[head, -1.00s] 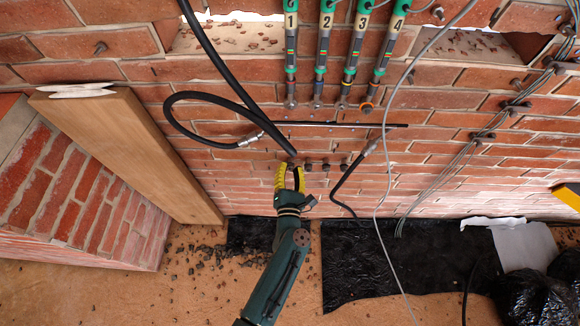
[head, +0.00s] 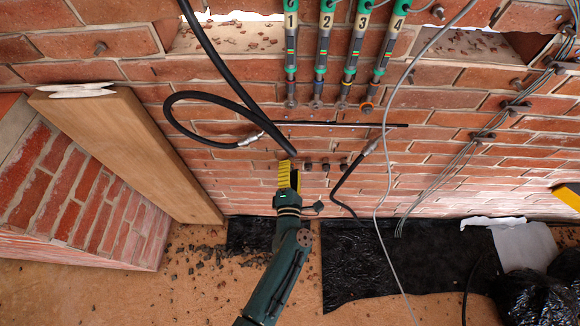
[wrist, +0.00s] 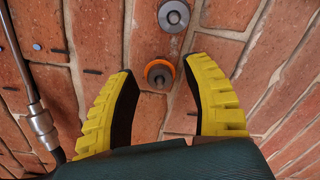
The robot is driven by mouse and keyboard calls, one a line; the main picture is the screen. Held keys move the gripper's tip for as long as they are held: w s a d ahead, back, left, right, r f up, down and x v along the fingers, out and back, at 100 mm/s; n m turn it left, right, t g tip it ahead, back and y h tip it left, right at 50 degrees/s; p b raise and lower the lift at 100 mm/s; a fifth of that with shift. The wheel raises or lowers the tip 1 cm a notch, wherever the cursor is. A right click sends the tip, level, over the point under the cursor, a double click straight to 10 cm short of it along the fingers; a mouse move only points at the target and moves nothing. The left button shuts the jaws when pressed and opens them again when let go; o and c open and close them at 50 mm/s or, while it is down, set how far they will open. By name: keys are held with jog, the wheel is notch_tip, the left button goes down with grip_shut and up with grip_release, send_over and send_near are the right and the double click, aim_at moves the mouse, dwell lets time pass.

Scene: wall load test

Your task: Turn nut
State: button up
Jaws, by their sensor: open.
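In the wrist view, a dark nut on a bolt end with an orange ring around it (wrist: 159,77) stands out from the brick wall. It lies between my gripper's (wrist: 159,66) two yellow, black-lined fingers, which are spread apart with space on both sides. A second grey round nut or washer (wrist: 174,15) is farther up, beyond the fingertips. In the head view, my gripper (head: 289,168) is close to the wall, at the left end of a row of small dark nuts (head: 325,167). It hides the wall behind it, so I cannot tell whether it touches.
Numbered green-and-grey cylinders (head: 323,50) hang above the row. A wooden plank (head: 130,150) leans at left. A grey cable (head: 383,130) hangs at right.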

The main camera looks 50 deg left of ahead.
jog(key=o, duration=0.3)
jog(key=shift+d, duration=0.1)
jog(key=p+v, duration=0.4)
jog(key=v, duration=0.3)
dwell(0.3)
dwell(0.3)
